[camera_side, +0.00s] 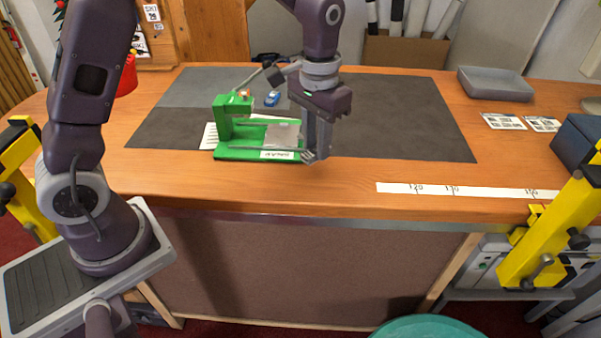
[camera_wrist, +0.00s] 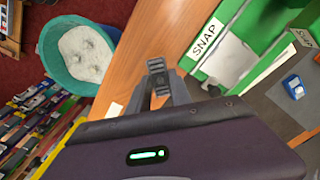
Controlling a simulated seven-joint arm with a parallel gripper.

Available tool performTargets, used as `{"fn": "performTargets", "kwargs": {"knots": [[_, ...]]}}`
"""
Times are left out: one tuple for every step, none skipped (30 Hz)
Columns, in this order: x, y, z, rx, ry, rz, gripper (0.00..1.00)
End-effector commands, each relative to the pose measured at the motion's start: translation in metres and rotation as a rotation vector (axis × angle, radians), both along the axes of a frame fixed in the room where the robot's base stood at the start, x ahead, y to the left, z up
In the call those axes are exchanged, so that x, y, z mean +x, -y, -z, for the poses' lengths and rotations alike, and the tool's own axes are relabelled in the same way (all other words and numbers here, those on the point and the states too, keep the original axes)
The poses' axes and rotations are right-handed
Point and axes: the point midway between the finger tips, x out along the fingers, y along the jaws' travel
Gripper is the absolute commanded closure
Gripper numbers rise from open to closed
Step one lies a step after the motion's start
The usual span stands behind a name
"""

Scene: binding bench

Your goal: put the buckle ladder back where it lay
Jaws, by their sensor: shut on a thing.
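My gripper (camera_side: 317,158) is low at the right front corner of the green press, close to the bench. In the wrist view my gripper (camera_wrist: 158,88) is shut on a small dark grey ribbed piece, which I take to be the buckle ladder (camera_wrist: 157,69). In the side view a small grey bit of it seems to show at the fingertips (camera_side: 308,156); the fingers hide most of it. I cannot tell whether it touches the bench. The green press (camera_side: 232,154) carries a label, "SNAP" in the wrist view, and a grey plate (camera_side: 283,137).
The press stands on a dark mat (camera_side: 400,120) with a small blue object (camera_side: 271,98) behind it. A printed measuring strip (camera_side: 450,190) lies along the front edge. A grey tray (camera_side: 507,83) and cards (camera_side: 503,122) are at right. The mat right of my gripper is clear.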

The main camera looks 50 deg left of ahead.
Motion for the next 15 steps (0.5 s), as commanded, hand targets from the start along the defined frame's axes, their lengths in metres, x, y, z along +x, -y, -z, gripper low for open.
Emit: {"fn": "performTargets", "kwargs": {"knots": [[0.003, -0.002, -0.001, 0.000, 0.000, -0.013, 1.00], [0.007, -0.004, -0.001, -0.001, 0.001, -0.029, 1.00], [0.014, -0.008, -0.003, -0.003, -0.001, -0.061, 1.00], [0.022, -0.012, -0.004, -0.004, -0.001, -0.092, 1.00], [0.030, -0.017, -0.006, -0.005, -0.002, -0.128, 1.00], [0.043, -0.026, -0.009, -0.008, -0.002, -0.187, 1.00], [0.053, -0.033, -0.012, -0.010, -0.002, -0.234, 1.00], [0.063, -0.040, -0.015, -0.012, -0.004, -0.283, 1.00], [0.077, -0.050, -0.020, -0.015, -0.005, -0.349, 1.00], [0.087, -0.059, -0.023, -0.016, -0.004, -0.400, 1.00], [0.096, -0.067, -0.027, -0.017, -0.004, -0.450, 1.00], [0.108, -0.078, -0.032, -0.018, -0.004, -0.514, 1.00], [0.116, -0.085, -0.036, -0.019, -0.004, -0.558, 1.00], [0.124, -0.092, -0.039, -0.018, -0.003, -0.598, 1.00], [0.132, -0.100, -0.044, -0.016, -0.002, -0.646, 1.00]]}}
